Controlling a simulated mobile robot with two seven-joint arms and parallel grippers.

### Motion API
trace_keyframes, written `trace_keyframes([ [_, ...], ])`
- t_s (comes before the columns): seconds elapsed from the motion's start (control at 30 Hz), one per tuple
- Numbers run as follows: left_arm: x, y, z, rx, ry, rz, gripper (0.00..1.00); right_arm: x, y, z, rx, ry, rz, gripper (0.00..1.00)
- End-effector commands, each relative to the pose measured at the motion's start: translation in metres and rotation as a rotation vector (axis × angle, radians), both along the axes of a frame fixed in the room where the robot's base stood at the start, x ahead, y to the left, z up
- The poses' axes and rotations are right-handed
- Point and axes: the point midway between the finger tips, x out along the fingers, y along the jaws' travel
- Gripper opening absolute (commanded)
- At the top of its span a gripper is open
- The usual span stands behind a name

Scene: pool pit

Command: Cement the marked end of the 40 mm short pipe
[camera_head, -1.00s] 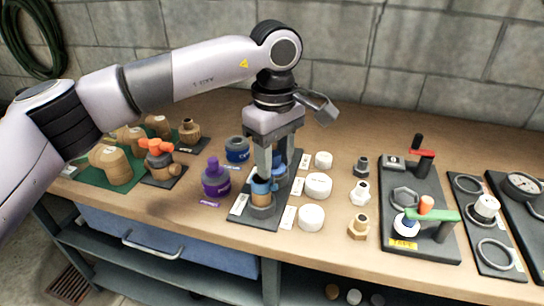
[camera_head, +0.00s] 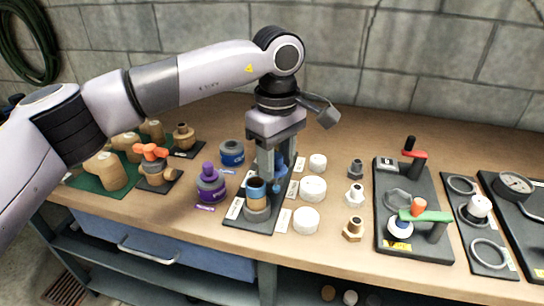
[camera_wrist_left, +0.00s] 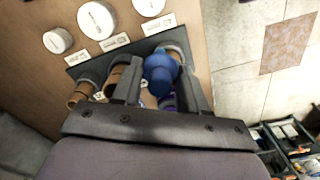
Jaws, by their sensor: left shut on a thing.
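A tan short pipe (camera_head: 258,209) with a blue band around its open top stands upright at the front of a dark rack (camera_head: 240,221). My left gripper (camera_head: 273,175) is just behind and right of it, pointing down. It is shut on a blue capped piece (camera_head: 280,181), which also shows between the fingers in the left wrist view (camera_wrist_left: 160,77). Tan pipes (camera_wrist_left: 83,91) show left of the fingers there. The gripper hides the rear of the rack. The blue cement can (camera_head: 232,154) stands behind left, its top dark. My right gripper is not in view.
A purple can (camera_head: 211,185) stands left of the rack. White caps (camera_head: 313,188) and small fittings (camera_head: 355,193) stand to the right. A black fixture with a green handle (camera_head: 427,215) lies farther right. Tan fittings (camera_head: 106,171) stand on a green mat at left.

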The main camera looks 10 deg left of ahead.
Motion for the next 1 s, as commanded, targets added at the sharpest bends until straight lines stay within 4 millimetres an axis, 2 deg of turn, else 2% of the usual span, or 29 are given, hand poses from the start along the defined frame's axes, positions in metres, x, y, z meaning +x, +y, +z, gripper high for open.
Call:
trace_keyframes([
  [0.17, 0.000, 0.000, 0.007, 0.000, 0.000, 0.001, 0.23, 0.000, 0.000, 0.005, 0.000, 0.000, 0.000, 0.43],
  [1.0, 0.000, 0.000, 0.071, 0.001, 0.001, 0.001, 0.23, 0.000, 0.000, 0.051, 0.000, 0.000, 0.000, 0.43],
])
